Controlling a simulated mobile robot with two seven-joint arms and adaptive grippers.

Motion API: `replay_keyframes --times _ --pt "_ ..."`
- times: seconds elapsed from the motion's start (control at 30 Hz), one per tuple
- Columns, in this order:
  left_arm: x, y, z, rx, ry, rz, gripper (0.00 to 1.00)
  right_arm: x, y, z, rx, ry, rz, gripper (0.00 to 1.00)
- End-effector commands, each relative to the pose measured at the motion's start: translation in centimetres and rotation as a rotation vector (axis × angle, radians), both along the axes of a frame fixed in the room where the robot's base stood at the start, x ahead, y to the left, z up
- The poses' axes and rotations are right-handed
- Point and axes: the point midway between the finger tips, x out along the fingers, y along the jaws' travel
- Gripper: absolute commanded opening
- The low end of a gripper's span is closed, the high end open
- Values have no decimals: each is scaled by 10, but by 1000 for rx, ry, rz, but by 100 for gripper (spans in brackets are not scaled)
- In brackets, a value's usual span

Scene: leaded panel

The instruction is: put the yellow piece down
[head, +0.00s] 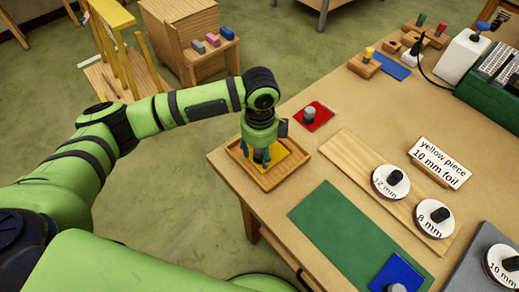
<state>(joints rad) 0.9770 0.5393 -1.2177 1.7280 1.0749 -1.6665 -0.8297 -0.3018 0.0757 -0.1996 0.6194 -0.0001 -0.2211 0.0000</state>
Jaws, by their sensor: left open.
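The yellow piece (278,154) lies in a shallow wooden tray (290,174) at the near left corner of the table. My left gripper (261,161) points straight down over it, with its fingers apart around a dark knob on the piece. The fingers hide part of the piece, so I cannot tell whether they touch the knob. A card (440,163) on a wooden stand reads "yellow piece 10 mm foil". My right gripper is not in view.
A red piece (317,118) with a grey knob lies just beyond the tray. A green sheet (345,232), a blue piece (405,268) and a wooden board (345,152) with knobbed discs, one marked 8 mm (432,224), lie to the right. A 10 mm disc (500,262) sits at far right.

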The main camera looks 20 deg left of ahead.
Motion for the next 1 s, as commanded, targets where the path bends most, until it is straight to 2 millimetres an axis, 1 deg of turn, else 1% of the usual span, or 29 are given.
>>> replay_keyframes --times 0.07,0.17,0.5,0.6,0.7,0.8,1.0 --pt "1 0 4 -2 -2 0 53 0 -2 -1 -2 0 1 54" --pt "1 -1 16 -3 -4 0 53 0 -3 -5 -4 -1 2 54" --pt "1 -1 87 -3 -4 -1 53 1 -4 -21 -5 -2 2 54" --pt "1 -1 103 -2 -3 0 53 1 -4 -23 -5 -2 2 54" --pt "1 -1 114 -1 -1 0 53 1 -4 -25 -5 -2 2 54" --pt "0 -1 120 -1 -1 0 53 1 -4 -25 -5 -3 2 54" --pt "0 -1 122 -1 0 1 53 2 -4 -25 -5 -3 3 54"
